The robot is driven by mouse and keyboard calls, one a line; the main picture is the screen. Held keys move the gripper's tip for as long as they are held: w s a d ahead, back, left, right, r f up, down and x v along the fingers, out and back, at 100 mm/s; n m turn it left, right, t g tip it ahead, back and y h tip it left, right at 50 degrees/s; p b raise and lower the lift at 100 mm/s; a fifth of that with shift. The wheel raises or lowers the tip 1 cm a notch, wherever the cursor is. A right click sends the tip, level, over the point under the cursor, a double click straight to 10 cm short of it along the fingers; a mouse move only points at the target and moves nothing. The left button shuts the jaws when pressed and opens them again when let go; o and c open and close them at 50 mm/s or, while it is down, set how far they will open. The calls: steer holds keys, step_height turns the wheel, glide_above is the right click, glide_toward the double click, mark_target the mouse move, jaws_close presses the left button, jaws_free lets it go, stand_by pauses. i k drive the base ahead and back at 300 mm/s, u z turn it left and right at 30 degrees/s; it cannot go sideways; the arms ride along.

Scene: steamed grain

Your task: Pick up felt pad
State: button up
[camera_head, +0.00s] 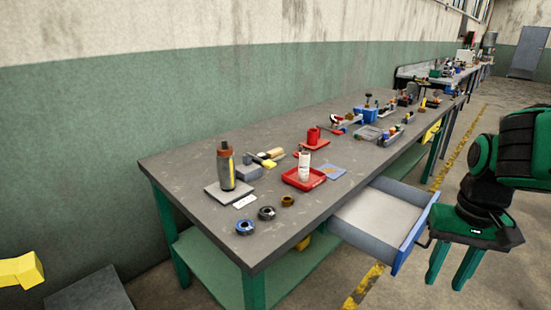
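A flat blue-grey square (331,171) lies on the bench top, right of a red tray; it may be the felt pad, but it is too small to tell. A flat grey square (217,194) under a dark bottle (226,168) could also be a pad. My gripper (445,287) hangs at the lower right with two green fingers pointing down. The fingers are apart with nothing between them. It is off the bench, to the right of the open drawer and well away from both squares.
An open blue-fronted drawer (385,222) juts from the bench (180,171) toward my arm. A red tray (318,180) holds a white bottle (304,165). Several rings lie near the front edge. Tools and bins crowd the far end. The near-left bench top is bare.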

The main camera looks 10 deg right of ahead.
mark_target(274, 155)
steer(key=u, duration=0.1)
steer(key=i, duration=1)
steer(key=z, duration=0.1)
